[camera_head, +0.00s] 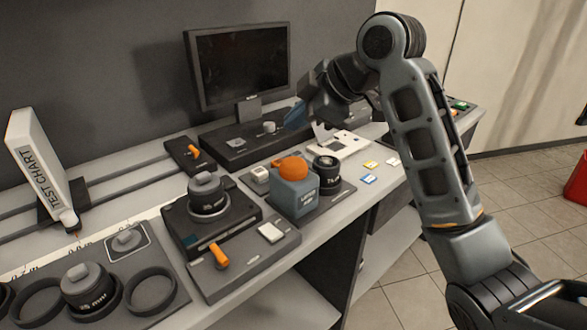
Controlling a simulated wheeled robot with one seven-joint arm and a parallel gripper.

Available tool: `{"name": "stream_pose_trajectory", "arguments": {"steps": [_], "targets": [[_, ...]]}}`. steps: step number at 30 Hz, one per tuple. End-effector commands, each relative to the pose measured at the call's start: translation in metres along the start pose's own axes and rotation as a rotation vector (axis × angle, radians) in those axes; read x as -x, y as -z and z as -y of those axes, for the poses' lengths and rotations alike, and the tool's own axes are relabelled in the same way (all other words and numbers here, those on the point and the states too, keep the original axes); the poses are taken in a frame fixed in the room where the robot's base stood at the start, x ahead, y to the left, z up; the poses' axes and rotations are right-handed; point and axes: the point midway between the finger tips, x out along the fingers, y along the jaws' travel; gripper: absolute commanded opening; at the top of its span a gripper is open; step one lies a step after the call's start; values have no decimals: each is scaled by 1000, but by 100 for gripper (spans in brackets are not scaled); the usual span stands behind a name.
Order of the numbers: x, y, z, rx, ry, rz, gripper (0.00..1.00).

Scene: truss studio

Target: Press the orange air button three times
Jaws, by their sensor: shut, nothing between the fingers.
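The orange air button (291,167) is a rounded orange dome on top of a blue-grey box (294,196). The box has small white lettering and stands upright on a dark tray near the middle of the bench. My gripper (295,118) reaches in from the upper right, with bluish fingertips pointing down and left. It is shut and empty. In the picture it is above the orange dome, with a visible gap between them. The far side of the dome is hidden.
A black lens (326,170) stands close right of the box, and a small whitish block (260,175) is at its left. A camera-like device (208,210) is left in front. A monitor (240,65) stands behind. Small coloured cards (369,179) lie to the right.

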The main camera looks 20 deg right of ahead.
Motion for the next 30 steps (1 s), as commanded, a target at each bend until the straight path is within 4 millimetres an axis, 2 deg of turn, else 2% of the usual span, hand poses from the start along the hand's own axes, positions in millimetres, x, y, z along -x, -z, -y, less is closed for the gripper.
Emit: {"name": "stream_pose_trajectory", "arguments": {"steps": [1,3,10,30], "targets": [[-10,-7,7,-1,0,0,0],[-16,-12,12,-1,0,0,0],[-32,-23,23,0,1,0,0],[-35,-25,25,0,0,0,0]]}}
